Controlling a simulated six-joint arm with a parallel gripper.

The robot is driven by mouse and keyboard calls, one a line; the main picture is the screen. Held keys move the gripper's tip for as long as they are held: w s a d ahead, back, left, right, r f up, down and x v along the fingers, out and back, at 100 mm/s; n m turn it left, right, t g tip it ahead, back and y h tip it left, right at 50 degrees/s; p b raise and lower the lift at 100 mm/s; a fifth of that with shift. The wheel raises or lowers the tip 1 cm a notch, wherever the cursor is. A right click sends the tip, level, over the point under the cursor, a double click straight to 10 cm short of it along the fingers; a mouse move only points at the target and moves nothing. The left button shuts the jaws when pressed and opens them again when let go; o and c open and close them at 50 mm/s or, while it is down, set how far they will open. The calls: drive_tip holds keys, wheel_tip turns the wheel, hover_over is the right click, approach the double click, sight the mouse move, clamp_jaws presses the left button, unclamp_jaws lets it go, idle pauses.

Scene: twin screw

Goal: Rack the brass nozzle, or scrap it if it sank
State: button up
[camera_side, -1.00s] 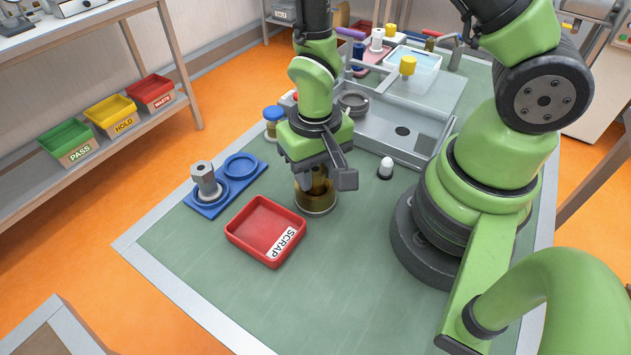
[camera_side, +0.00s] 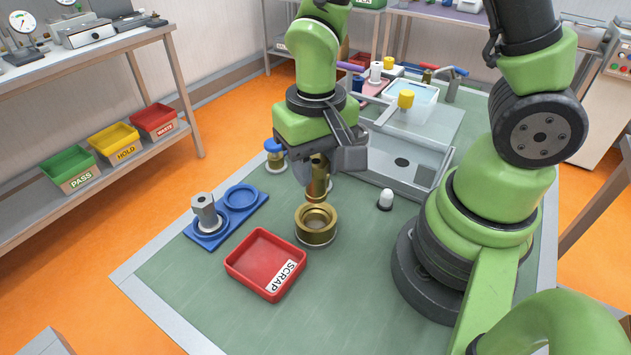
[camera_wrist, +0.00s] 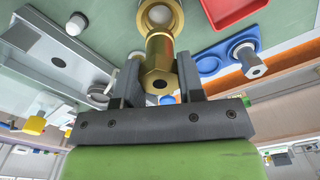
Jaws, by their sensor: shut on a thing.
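The brass nozzle (camera_side: 319,178) is upright in my gripper (camera_wrist: 160,88), its hexagonal end facing the wrist camera. My gripper is shut on it. The nozzle hangs over a round brass cup (camera_side: 316,230), its lower end above or close to the cup's rim; the exact gap is hard to tell. The cup's upper ring also shows in the wrist view (camera_wrist: 172,22). A blue rack (camera_side: 222,222) with two round seats lies to the left; a grey hex part (camera_side: 207,212) stands in the front seat, and the back seat is empty. The red SCRAP tray (camera_side: 262,262) is empty, in front of the cup.
A white-topped black knob (camera_side: 385,198) stands right of the cup. A grey walled fixture (camera_side: 415,165) lies behind it. A blue-capped jar (camera_side: 275,155) is partly behind my gripper. PASS, HOLD and WASTE bins (camera_side: 113,143) sit on a side shelf.

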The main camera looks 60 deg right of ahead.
drive_tip(key=shift+r, duration=0.6)
drive_tip(key=shift+w+a+r, duration=0.15)
drive_tip(key=shift+a+r, duration=0.05)
drive_tip(key=shift+a, duration=0.05)
drive_tip(key=shift+w+a+f+n, duration=0.4)
drive_tip(key=shift+a+f+n, duration=0.5)
drive_tip(key=shift+a, duration=0.7)
drive_tip(key=shift+w+a+f+n, duration=0.35)
drive_tip(key=shift+a+f+n, duration=0.3)
drive_tip(key=shift+a+f, duration=0.75)
drive_tip(key=shift+w+a+f+n, duration=0.4)
drive_tip(key=shift+a+f+n, duration=0.45)
drive_tip(key=shift+a, duration=0.9)
drive_tip(key=shift+f, duration=1.75)
drive_tip(key=o, duration=1.7)
drive_tip(key=shift+o, duration=0.2)
